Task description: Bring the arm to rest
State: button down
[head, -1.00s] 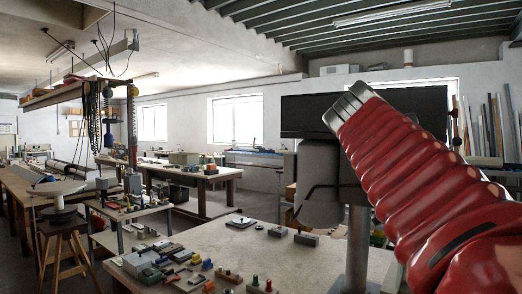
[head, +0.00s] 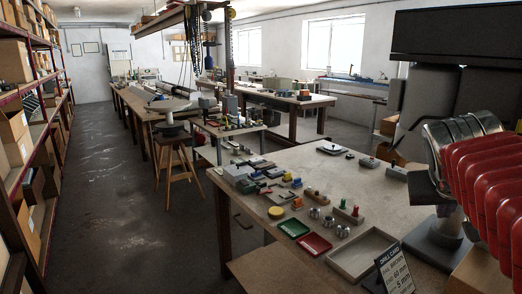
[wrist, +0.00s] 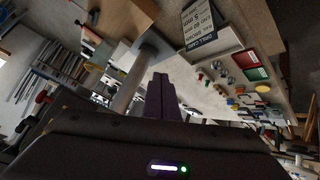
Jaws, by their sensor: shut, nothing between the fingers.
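My gripper (wrist: 161,96) shows in the wrist view as two dark fingers lying together, with nothing between them. It points over the workbench, and nothing is seen touching the fingers. My arm's red ribbed sleeve (head: 485,170) stands at the right edge of the head view, with a silvery end piece beside it. The gripper itself is not seen in the head view. The wrist view is tilted, with the bench top running down its right side.
The workbench (head: 280,165) holds small blocks, a green tray (head: 293,228), a red tray (head: 314,244), an open shallow tray (head: 362,254) and a drill card (head: 396,270). A wooden stool (head: 172,165) stands left of it. Shelves line the far left; the aisle floor (head: 100,200) is clear.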

jog(key=s+a+f+n+y, duration=0.2)
jog(key=s+a+f, duration=0.3)
jog(key=a+f, duration=0.4)
jog(key=s+a+f+n+y, duration=0.2)
jog(key=s+a+f+y, duration=0.2)
jog(key=a+f, duration=0.5)
jog(key=s+a, duration=0.2)
jog(key=a, duration=0.4)
jog(key=shift+f+n+g, duration=0.3)
jog(key=shift+f+n, duration=0.05)
jog(key=shift+n, duration=0.05)
jog(key=c, duration=2.4)
grip_release()
jog(key=shift+c, duration=0.2)
jog(key=o, duration=0.6)
jog(key=shift+a, duration=0.1)
